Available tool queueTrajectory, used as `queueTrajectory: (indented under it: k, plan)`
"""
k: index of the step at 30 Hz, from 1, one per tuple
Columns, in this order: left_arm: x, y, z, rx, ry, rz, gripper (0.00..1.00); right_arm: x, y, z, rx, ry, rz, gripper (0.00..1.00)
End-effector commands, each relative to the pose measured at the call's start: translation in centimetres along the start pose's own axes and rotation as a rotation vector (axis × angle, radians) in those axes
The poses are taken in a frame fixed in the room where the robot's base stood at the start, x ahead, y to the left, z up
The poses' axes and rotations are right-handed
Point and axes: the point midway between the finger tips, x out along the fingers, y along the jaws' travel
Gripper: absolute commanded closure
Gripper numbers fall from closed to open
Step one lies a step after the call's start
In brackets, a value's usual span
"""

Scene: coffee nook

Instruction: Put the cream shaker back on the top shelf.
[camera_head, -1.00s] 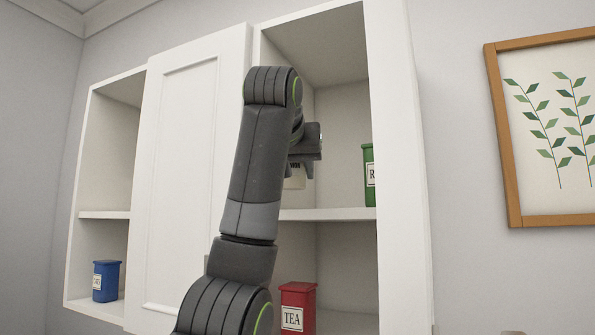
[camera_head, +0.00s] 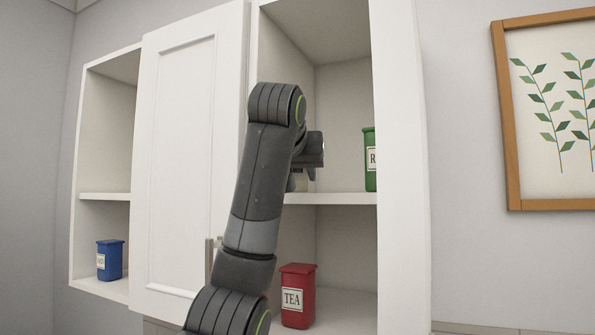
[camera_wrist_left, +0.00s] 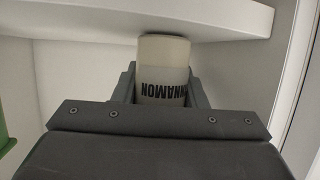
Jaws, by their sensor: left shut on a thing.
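The cream shaker (camera_wrist_left: 163,55) shows in the left wrist view with a dark label text ending in "NNAMON", upside down there. My left gripper (camera_head: 308,165) is shut on it, with one finger on each side. In the head view my arm hides most of the shaker. The gripper is inside the upper compartment of the open cabinet, just above the top shelf (camera_head: 345,198). In the wrist view the shaker's end is at the white shelf board (camera_wrist_left: 230,18); I cannot tell whether it touches. My right gripper is not in view.
A green canister (camera_head: 370,160) stands on the same shelf to the right. A red tea canister (camera_head: 298,297) is on the shelf below. A blue canister (camera_head: 109,260) is in the left open section. A closed white door (camera_head: 183,170) is between the sections.

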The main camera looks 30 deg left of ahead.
Motion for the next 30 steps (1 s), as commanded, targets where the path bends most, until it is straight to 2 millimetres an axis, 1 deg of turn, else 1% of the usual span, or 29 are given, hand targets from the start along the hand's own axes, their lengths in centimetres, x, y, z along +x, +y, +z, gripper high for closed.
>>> queueTrajectory:
  k: [4, 5, 6, 7, 14, 18, 20, 24, 30]
  plan:
    - [0.2, 0.0, 0.5, 0.000, 0.001, 0.000, 0.84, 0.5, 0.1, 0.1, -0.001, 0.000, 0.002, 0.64]
    - [0.1, 0.0, 0.3, 0.000, 0.000, 0.000, 0.59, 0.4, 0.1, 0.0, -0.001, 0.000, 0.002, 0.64]
    - [0.1, 0.0, 0.3, 0.000, 0.000, 0.000, 0.54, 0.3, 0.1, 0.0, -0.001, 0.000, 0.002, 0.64]
    - [0.1, 0.0, 0.3, 0.000, 0.000, 0.000, 0.53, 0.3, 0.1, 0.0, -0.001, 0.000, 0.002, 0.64]
    - [0.1, 0.0, 0.3, 0.000, 0.000, 0.000, 0.53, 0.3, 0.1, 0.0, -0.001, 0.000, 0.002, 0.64]
    - [-0.1, 0.0, -0.2, 0.000, 0.000, 0.000, 0.53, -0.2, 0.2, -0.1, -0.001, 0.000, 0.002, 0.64]
    - [-0.6, 0.0, 0.1, 0.000, 0.003, 0.001, 0.53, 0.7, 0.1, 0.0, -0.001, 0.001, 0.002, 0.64]
    - [-2.9, 0.0, 0.4, 0.000, 0.006, 0.002, 0.53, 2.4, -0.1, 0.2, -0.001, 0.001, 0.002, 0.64]
    - [-4.4, 0.1, 0.4, -0.002, 0.002, 0.001, 0.53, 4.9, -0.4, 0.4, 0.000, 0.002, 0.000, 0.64]
